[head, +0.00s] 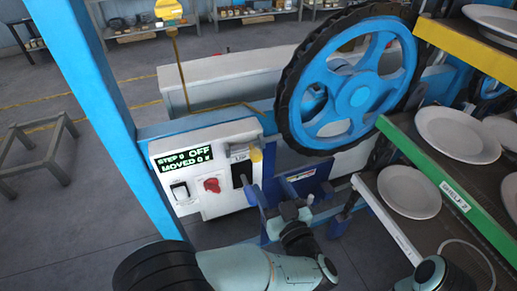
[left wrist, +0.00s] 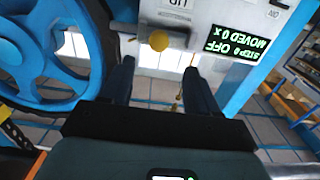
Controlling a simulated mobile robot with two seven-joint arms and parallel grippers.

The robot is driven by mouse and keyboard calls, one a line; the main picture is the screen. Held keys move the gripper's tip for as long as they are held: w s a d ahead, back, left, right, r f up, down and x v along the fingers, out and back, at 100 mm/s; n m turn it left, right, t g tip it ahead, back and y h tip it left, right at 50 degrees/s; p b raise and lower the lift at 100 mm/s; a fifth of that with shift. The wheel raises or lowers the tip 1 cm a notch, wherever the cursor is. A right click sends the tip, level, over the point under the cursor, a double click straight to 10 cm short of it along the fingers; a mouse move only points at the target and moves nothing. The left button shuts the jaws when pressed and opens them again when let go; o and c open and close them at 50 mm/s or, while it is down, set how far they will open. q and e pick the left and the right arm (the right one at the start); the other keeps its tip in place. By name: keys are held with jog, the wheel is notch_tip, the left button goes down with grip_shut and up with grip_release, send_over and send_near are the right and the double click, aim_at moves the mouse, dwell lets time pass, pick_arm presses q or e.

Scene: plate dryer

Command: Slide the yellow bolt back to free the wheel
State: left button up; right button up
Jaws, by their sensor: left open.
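A yellow ball-shaped knob (head: 256,154) sits at the right edge of the white control panel, close to the wheel. It also shows in the left wrist view (left wrist: 158,41), under an "UP" label. I cannot tell whether it belongs to the bolt; no other clear bolt shows. The big blue wheel (head: 359,97) with a black ribbed rim stands right of the panel. My left gripper (head: 267,191) is open and empty, below the knob. In the left wrist view, the knob appears ahead of and between its fingers (left wrist: 159,68), apart from them. My right gripper is out of view.
A green-edged shelf (head: 437,177) with white plates (head: 458,135) stands close at right. A blue post (head: 88,90) rises at left.

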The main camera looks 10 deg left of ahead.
aim_at(258, 159)
pick_arm(q)
jog(key=p+x, duration=0.2)
jog(key=x, duration=1)
jog(key=shift+r, duration=0.1)
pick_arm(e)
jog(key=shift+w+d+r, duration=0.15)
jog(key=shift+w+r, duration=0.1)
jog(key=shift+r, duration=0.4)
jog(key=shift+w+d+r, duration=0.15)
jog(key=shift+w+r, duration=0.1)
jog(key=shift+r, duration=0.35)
pick_arm(q)
jog(key=shift+d, duration=0.1)
grip_shut()
jog(key=shift+s+a+b, duration=0.25)
jog(key=shift+s+a, duration=0.4)
jog(key=shift+a, duration=0.3)
jog(key=shift+s+a+b, duration=0.25)
jog(key=shift+s+a, duration=0.4)
jog(key=shift+a, duration=0.3)
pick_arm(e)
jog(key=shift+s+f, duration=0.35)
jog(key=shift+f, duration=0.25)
